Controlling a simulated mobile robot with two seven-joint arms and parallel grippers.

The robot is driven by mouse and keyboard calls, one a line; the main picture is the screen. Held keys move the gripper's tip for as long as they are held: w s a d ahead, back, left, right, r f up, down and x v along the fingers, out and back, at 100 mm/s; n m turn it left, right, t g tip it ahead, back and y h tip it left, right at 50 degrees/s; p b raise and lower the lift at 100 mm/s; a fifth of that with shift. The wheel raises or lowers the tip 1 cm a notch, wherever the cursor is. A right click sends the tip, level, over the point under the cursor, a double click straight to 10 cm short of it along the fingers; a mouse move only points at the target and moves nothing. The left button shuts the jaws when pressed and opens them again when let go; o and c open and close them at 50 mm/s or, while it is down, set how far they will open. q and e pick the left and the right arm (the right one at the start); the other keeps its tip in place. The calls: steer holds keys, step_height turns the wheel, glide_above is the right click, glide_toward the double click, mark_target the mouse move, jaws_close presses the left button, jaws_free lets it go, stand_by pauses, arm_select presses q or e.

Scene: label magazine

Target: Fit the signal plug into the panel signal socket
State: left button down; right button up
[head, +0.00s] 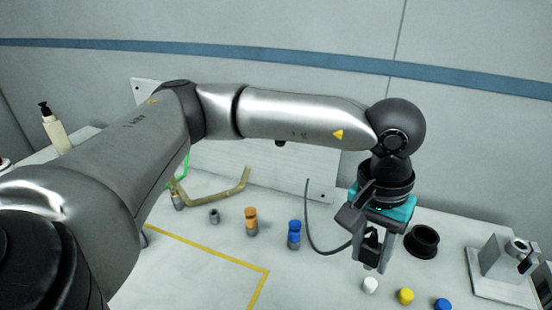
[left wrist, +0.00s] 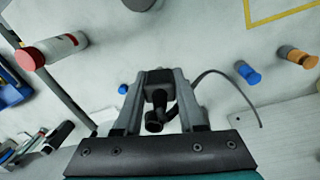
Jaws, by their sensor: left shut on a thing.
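My left gripper (head: 370,262) points down above the table at the right of the head view. It is shut on the signal plug, a small dark block with a round black end. The plug (left wrist: 157,97) shows between the fingers in the left wrist view. In the head view the fingers mostly hide it. A thin dark cable (head: 309,225) runs from the gripper in a loop to the left and up in front of the white panel (head: 240,168). I cannot make out the signal socket; my arm covers much of the panel. My right gripper is not in view.
Blue (head: 294,235) and orange (head: 251,222) capped cylinders stand left of the gripper. White (head: 370,285), yellow (head: 406,296) and blue (head: 442,304) caps lie in front. A black ring-like cup (head: 422,241) and a grey fixture (head: 505,262) stand right. Yellow tape (head: 210,250) marks the table.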

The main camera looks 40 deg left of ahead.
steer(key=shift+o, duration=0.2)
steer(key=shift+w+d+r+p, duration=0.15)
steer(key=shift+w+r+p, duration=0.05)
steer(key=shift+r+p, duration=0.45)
arm_select(q)
steer(key=w+d+r+n+t+h+p, duration=0.1)
steer(key=w+d+r+n+h, duration=0.3)
steer(key=w+d+r, duration=0.65)
steer(key=w+a+r+n+t+h+p, duration=0.1)
steer(key=w+a+n+t+h+p, duration=0.2)
steer(key=w+a+n+t, duration=0.35)
steer(key=a+f+n+t+y+p, duration=0.1)
steer(key=a+f+n+t+y, duration=0.35)
steer(key=a, duration=0.85)
steer(key=a+f+n+t+y+p, duration=0.2)
steer(key=a+f+n+t+y, duration=0.3)
steer(key=a, duration=0.8)
steer(key=s+a+f+n+y, duration=0.1)
steer(key=s+a+f+y, duration=0.3)
steer(key=s+a, duration=0.3)
steer(key=shift+s+a+f+n, duration=0.2)
steer(key=shift+a+n, duration=0.2)
steer(key=shift+a, duration=0.45)
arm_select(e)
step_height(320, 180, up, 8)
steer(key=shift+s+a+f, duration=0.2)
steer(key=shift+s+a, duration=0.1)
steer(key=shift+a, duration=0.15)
